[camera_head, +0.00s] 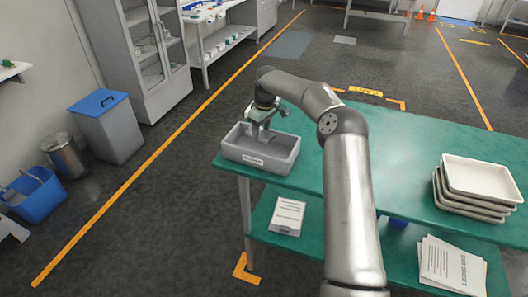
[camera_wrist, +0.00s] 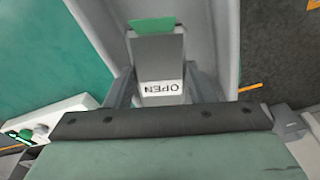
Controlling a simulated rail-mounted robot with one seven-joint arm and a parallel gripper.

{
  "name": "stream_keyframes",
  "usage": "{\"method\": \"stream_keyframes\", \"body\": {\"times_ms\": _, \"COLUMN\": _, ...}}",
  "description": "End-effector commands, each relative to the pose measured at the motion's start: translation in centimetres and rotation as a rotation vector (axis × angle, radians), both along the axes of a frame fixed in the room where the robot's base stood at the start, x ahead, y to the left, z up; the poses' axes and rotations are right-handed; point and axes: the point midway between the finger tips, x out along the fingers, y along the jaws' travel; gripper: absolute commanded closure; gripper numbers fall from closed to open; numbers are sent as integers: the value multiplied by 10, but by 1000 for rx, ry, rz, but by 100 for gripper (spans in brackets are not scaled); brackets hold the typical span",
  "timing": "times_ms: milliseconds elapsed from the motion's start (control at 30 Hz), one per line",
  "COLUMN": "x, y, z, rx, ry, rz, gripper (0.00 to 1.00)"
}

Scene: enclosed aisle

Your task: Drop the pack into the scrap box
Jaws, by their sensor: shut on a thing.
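My gripper (camera_head: 262,128) reaches down over the grey open-topped box (camera_head: 255,163) at the left corner of the green table. The box has a white label on its front, too small to read. The pack is hard to make out in the head view. I cannot tell whether it touches the box floor.
A stack of several white trays (camera_head: 479,178) stands at the table's right. The table's middle (camera_head: 400,150) looks clear beside my arm. The lower shelf holds a white labelled box (camera_head: 288,217) and papers (camera_head: 452,266). A blue-lidded bin (camera_head: 107,125) stands on the floor at left.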

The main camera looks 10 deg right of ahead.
Motion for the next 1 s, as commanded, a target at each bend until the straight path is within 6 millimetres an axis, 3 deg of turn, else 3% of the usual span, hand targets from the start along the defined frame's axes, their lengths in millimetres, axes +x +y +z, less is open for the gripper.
{"method": "stream_keyframes", "body": {"times_ms": 200, "x": 0, "y": 0, "z": 1, "rx": 0, "ry": -1, "rz": 0, "gripper": 75}}
{"method": "stream_keyframes", "body": {"times_ms": 233, "x": 0, "y": 0, "z": 1, "rx": 0, "ry": -1, "rz": 0, "gripper": 42}}
{"method": "stream_keyframes", "body": {"times_ms": 300, "x": 0, "y": 0, "z": 1, "rx": 0, "ry": -1, "rz": 0, "gripper": 25}}
{"method": "stream_keyframes", "body": {"times_ms": 667, "x": 0, "y": 0, "z": 5, "rx": -1, "ry": -2, "rz": 0, "gripper": 25}}
{"method": "stream_keyframes", "body": {"times_ms": 833, "x": -2, "y": -2, "z": 29, "rx": -2, "ry": -6, "rz": 0, "gripper": 25}}
{"method": "stream_keyframes", "body": {"times_ms": 1000, "x": -5, "y": -5, "z": 71, "rx": -1, "ry": -6, "rz": -1, "gripper": 25}}
